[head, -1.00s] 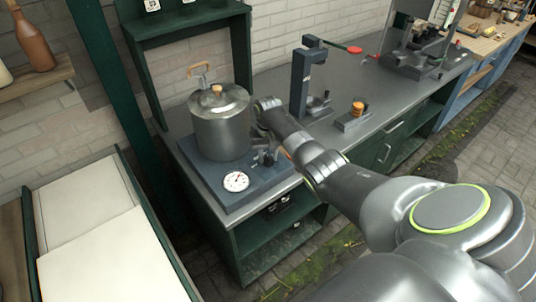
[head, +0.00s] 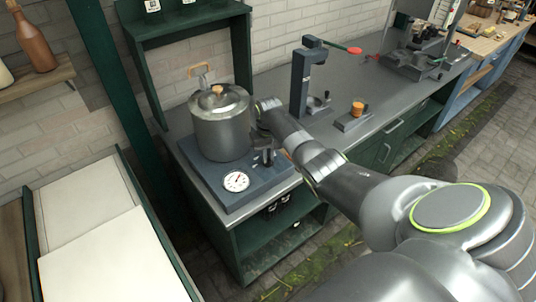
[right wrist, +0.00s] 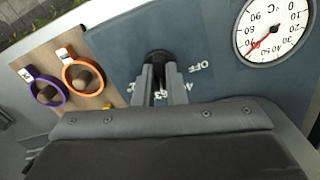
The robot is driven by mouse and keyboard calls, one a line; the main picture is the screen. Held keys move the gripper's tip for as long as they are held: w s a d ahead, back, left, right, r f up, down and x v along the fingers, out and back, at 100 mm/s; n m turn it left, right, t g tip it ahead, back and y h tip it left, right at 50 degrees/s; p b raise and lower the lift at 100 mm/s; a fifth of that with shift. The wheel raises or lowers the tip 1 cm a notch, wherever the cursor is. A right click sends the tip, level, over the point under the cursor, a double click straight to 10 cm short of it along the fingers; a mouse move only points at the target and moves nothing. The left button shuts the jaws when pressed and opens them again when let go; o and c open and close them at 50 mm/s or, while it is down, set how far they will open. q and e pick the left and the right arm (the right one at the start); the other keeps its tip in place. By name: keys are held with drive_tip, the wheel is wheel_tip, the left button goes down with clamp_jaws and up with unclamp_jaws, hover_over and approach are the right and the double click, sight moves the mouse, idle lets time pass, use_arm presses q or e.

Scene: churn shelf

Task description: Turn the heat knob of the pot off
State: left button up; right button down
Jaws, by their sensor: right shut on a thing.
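The metal pot (head: 221,130) with a lidded top stands on a dark blue-grey heater base (head: 215,185). A round dial gauge (head: 236,181) is on the base's front and also shows in the right wrist view (right wrist: 272,28). The dark heat knob (right wrist: 157,58) is on the panel, with white markings and the word OFF to its right. My right gripper (right wrist: 160,75) is shut on the knob, its two fingers on either side and partly covering it. In the head view my right gripper (head: 263,156) is small at the base's right side, beside the pot. My left gripper is not in view.
Right of the pot, a dark press stand with a red-tipped lever (head: 354,50) and a block with an orange knob (head: 358,107) stand on the bench (head: 255,85). In the wrist view, orange (right wrist: 82,76) and purple (right wrist: 43,89) rings show on a tan surface.

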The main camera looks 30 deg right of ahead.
drive_tip(key=n+p, duration=0.1)
drive_tip(key=n, duration=0.2)
drive_tip(key=shift+r+n, duration=0.15)
drive_tip(key=shift+n, duration=0.15)
drive_tip(key=n, duration=0.9)
drive_tip(key=shift+p, duration=0.35)
drive_tip(key=shift+n, duration=1.9)
drive_tip(key=c, duration=1.5)
unclamp_jaws()
